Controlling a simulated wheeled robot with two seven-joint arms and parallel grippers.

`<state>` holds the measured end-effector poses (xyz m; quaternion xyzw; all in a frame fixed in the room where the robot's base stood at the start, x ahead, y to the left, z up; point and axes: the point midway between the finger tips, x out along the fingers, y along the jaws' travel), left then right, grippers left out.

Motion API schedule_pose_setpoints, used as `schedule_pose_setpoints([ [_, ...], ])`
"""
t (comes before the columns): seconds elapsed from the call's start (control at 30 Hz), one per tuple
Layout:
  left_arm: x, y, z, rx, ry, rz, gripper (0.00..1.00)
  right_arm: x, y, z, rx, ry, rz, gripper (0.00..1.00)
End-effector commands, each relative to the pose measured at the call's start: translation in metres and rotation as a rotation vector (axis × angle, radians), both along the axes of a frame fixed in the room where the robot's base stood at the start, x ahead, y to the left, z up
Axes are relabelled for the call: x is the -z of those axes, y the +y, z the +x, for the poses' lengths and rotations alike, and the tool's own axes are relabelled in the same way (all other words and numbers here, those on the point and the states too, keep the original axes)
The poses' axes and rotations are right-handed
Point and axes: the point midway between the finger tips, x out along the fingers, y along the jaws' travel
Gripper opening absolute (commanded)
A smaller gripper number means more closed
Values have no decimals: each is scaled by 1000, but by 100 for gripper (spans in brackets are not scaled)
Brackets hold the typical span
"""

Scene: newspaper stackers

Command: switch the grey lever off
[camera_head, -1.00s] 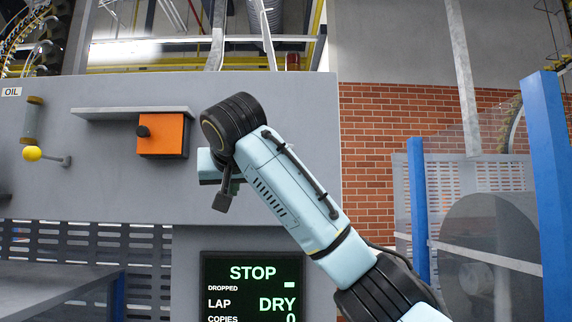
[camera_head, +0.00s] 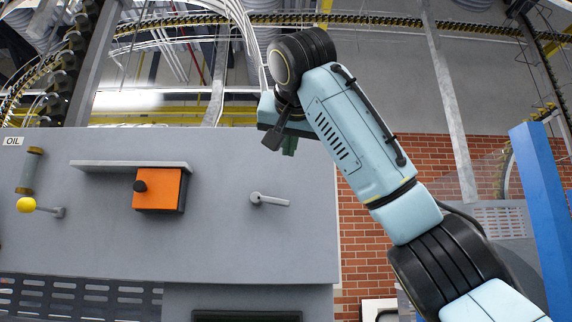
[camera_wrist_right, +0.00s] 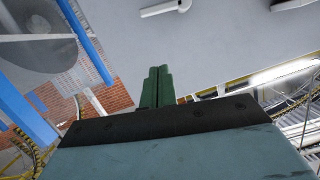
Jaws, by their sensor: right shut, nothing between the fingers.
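The grey lever (camera_head: 268,200) is on the grey panel, right of the orange box. Its round pivot is at the left and its handle points right, tipped slightly down. It also shows at the top edge of the right wrist view (camera_wrist_right: 165,8), partly cut off. My right gripper (camera_head: 289,147) is raised above the lever in the head view, apart from it. Its green fingers (camera_wrist_right: 158,85) are together, with nothing between them. My left gripper is not in view.
An orange box (camera_head: 160,189) with a black knob sits under a grey shelf (camera_head: 130,166). A blue post (camera_head: 543,200) stands at the right. The panel around the grey lever is clear.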

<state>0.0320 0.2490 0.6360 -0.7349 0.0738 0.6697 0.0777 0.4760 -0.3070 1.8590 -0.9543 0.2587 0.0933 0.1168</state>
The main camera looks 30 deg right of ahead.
Motion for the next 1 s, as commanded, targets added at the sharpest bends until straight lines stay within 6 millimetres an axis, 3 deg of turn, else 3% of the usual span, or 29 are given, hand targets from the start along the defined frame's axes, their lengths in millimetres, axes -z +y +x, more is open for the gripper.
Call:
schedule_pose_setpoints([
  [0.43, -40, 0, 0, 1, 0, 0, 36, 19, -44, 78, 2, 5, -1, 0],
  [0.7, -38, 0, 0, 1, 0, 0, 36, 52, -38, 80, -1, 1, -3, 0],
  [1.0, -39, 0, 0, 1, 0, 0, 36, 61, -36, 80, -1, 0, -1, 0],
])
